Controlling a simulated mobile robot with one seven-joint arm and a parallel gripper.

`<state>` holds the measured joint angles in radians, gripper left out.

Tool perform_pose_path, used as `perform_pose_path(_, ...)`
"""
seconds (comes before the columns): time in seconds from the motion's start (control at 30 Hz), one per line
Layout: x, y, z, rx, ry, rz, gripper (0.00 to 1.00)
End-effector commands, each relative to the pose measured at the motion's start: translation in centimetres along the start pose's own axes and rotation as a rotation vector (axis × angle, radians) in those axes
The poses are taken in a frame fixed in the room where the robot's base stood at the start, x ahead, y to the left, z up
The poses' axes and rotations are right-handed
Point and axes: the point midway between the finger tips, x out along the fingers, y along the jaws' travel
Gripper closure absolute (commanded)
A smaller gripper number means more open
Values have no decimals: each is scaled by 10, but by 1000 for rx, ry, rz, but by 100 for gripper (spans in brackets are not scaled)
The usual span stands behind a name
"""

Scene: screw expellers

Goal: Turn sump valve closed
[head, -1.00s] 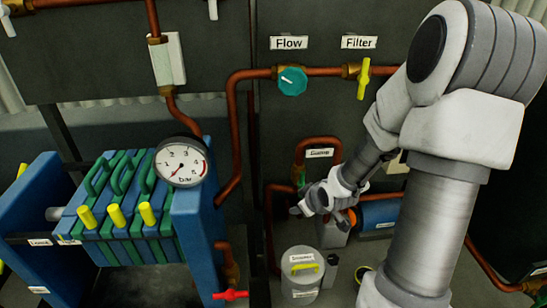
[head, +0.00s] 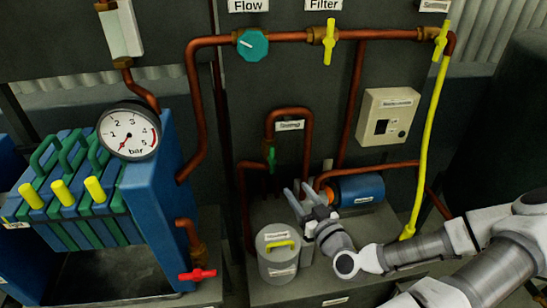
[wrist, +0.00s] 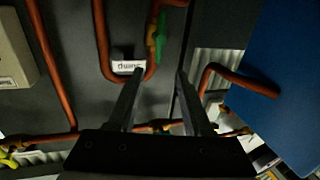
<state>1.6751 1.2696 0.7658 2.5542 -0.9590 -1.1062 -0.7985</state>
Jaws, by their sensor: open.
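The sump valve (head: 271,157) has a green handle on the left leg of a copper pipe loop, under a label reading Sump (head: 290,125). The handle looks roughly upright, along the pipe. In the wrist view, the valve (wrist: 161,38) shows as a green handle beside a brass body, up and right of the Sump label (wrist: 128,66). My gripper (head: 299,187) is open and empty, below and right of the valve in the head view. In the wrist view, the fingers (wrist: 158,75) point up towards the loop, apart from the handle.
A grey canister (head: 277,270) with a yellow handle stands at front left of my gripper. A blue motor (head: 357,191) is right of it. Copper pipes (head: 247,215) run around. A blue filter press (head: 150,220) with a red valve (head: 197,274) stands left.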

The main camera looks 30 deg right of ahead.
Motion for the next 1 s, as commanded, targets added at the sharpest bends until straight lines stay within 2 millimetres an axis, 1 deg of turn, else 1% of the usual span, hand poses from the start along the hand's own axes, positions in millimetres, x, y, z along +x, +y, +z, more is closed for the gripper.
perform_pose_path(0.07, 4, 1, -2, 2, 11, 5, 50)
perform_pose_path(0.17, 15, 0, -2, 2, 12, 4, 50)
perform_pose_path(0.27, 33, 0, -2, 2, 11, 2, 50)
perform_pose_path(0.7, 129, 0, -2, 3, 9, 3, 50)
perform_pose_path(0.8, 146, 0, -2, 3, 9, 3, 50)
perform_pose_path(0.9, 160, 1, -2, 3, 8, 3, 50)
perform_pose_path(1.0, 168, 1, -2, 3, 8, 4, 50)
